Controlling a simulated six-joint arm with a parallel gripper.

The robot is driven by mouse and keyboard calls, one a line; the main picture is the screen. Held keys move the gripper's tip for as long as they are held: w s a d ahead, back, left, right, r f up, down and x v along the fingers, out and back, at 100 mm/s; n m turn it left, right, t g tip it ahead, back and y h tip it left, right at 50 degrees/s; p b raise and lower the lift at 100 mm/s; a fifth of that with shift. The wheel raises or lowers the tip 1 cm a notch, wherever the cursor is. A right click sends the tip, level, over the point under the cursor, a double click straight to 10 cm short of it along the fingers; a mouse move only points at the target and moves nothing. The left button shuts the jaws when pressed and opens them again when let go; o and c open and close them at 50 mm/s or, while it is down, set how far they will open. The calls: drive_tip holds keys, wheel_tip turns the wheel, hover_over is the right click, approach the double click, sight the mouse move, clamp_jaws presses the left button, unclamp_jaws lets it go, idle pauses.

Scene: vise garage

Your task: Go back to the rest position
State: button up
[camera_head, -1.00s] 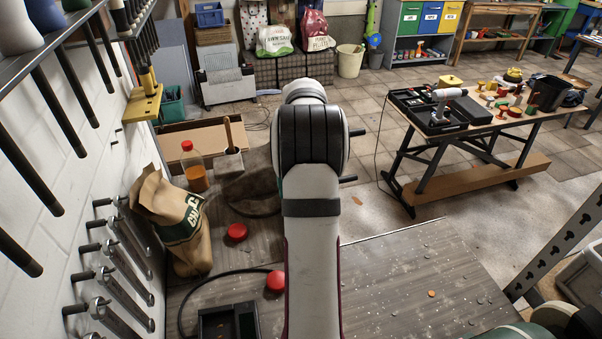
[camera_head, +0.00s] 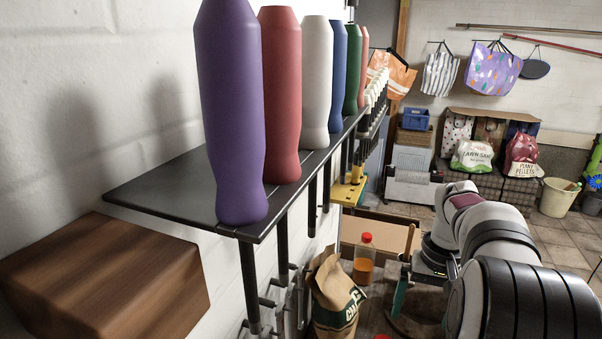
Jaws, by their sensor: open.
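My arm (camera_head: 500,245) reaches in from the lower right of the head view, its pale links and dark bands folded. The nearer arm links hide part of the wrist.
A black wall shelf (camera_head: 180,190) holds several coloured handled tools, handles up. A brown wooden block (camera_head: 105,280) juts out at lower left. A paper bag (camera_head: 335,295) and an orange bottle (camera_head: 364,262) stand below the shelf. Floor beyond is partly open.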

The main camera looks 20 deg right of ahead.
drive_tip(key=s+a+r+n+y, duration=0.1)
drive_tip(key=s+a, duration=0.2)
drive_tip(key=a, duration=1)
drive_tip(key=s+a+n, duration=0.1)
drive_tip(key=s+a, duration=0.3)
drive_tip(key=a, duration=0.8)
drive_tip(key=s+a+f, duration=0.3)
drive_tip(key=s+a, duration=0.3)
drive_tip(key=s, duration=0.2)
drive_tip(key=shift+s+a+n, duration=0.3)
drive_tip(key=shift+s+a, duration=0.05)
drive_tip(key=shift+a, duration=0.05)
